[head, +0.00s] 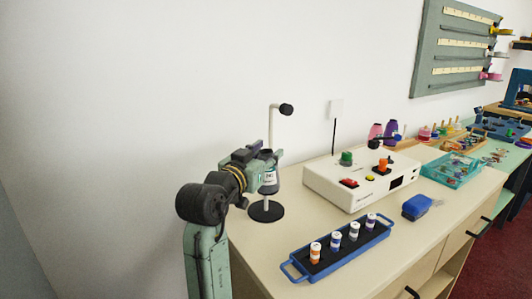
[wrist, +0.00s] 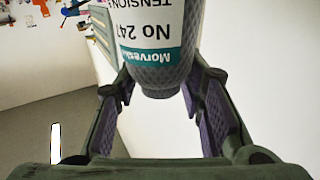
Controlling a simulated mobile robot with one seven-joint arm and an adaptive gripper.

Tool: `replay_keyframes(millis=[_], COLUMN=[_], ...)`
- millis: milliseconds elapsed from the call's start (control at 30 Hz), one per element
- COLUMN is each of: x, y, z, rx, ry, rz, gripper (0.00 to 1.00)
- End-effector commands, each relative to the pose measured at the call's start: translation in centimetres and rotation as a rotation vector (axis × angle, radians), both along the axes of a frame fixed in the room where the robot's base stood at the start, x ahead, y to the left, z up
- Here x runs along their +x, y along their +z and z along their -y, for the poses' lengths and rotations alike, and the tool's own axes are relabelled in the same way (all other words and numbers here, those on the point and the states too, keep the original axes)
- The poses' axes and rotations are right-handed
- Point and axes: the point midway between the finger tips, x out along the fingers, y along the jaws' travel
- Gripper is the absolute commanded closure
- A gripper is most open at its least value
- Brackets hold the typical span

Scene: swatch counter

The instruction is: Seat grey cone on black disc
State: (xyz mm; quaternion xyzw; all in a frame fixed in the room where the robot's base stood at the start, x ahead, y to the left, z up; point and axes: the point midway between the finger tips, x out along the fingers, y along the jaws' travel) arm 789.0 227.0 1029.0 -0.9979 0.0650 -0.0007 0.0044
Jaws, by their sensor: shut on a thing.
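The grey cone (head: 268,182) is held in my gripper (head: 266,162), with its white and teal label showing. In the wrist view the cone (wrist: 158,75) stands between the two finger pads, its label upside down in the picture. My gripper (wrist: 160,105) is shut on it. The black disc (head: 267,212) lies flat on the counter, below the cone in the head view. A gap shows between the cone's lower end and the disc. A pale upright rod (head: 272,118) with a dark end rises behind my gripper. The cone and gripper hide part of the rod.
A white control box (head: 330,182) with coloured knobs stands right of the disc. A blue tray (head: 352,248) with several small spools lies in front, and a blue block (head: 416,207) is farther right. The counter between disc and tray is clear.

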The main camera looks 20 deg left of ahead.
Motion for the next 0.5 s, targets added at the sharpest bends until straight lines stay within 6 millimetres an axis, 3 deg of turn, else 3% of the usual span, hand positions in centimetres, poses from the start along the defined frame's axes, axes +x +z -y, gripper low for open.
replay_keyframes(millis=[500], x=[0.0], y=[-2.8], z=[0.0], rx=[-0.001], ry=[0.0], rz=[0.0], gripper=[1.0])
